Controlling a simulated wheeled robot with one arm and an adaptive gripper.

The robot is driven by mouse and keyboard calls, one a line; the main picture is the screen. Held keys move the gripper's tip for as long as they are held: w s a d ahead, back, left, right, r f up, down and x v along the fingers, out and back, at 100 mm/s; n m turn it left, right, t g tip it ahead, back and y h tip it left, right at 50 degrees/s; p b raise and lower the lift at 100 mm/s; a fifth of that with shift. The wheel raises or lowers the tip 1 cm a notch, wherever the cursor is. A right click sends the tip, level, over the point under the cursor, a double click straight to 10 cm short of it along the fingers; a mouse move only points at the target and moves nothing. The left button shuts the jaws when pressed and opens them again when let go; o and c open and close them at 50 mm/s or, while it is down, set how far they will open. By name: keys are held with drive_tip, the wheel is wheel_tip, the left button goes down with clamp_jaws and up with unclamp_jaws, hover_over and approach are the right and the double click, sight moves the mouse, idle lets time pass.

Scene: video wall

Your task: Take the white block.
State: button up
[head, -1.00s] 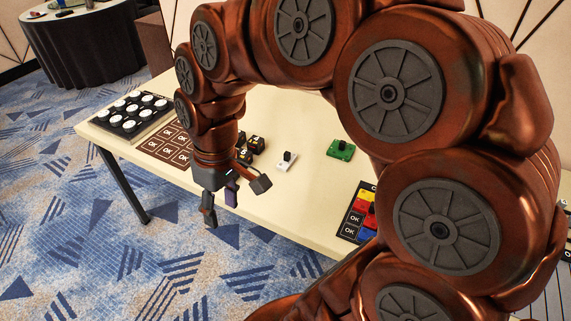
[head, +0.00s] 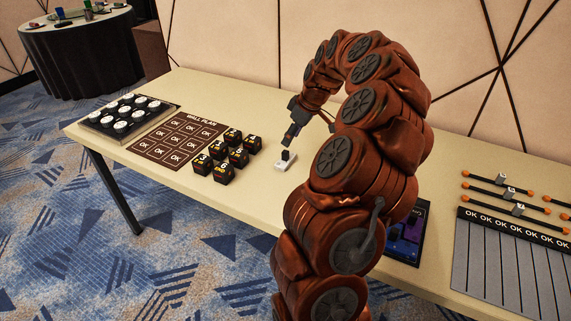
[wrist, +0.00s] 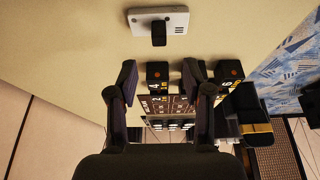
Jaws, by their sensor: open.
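The white block (head: 280,166) is a small flat white piece with a black knob on top. It lies on the table just left of my arm in the head view. In the wrist view the white block (wrist: 175,22) is at the top edge, knob toward me. My gripper (head: 294,137) is near the block, with a finger above its knob in the head view. In the wrist view my gripper (wrist: 160,80) has its fingers wide apart with nothing held. The block is beyond the fingertips, not between them.
Several black numbered cubes (head: 222,173) stand left of the block, beside the brown wall plan mat (head: 150,150). A tray of white discs (head: 105,128) is at the far left. A coloured panel (head: 408,235) and grey striped board (head: 510,270) are at right. My arm hides the table's middle.

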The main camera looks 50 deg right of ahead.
sight(286, 152)
drive_tip(key=shift+s+d+p+x, duration=0.1)
drive_tip(key=shift+p+x, duration=0.05)
drive_tip(key=shift+x, duration=1.15)
drive_tip(key=shift+s+d+p+x, duration=0.1)
drive_tip(key=shift+p+x, duration=0.1)
drive_tip(key=shift+x, duration=1.15)
drive_tip(key=shift+s+p+x, duration=0.15)
drive_tip(key=shift+x, duration=1.15)
drive_tip(key=shift+f, duration=0.15)
clamp_jaws()
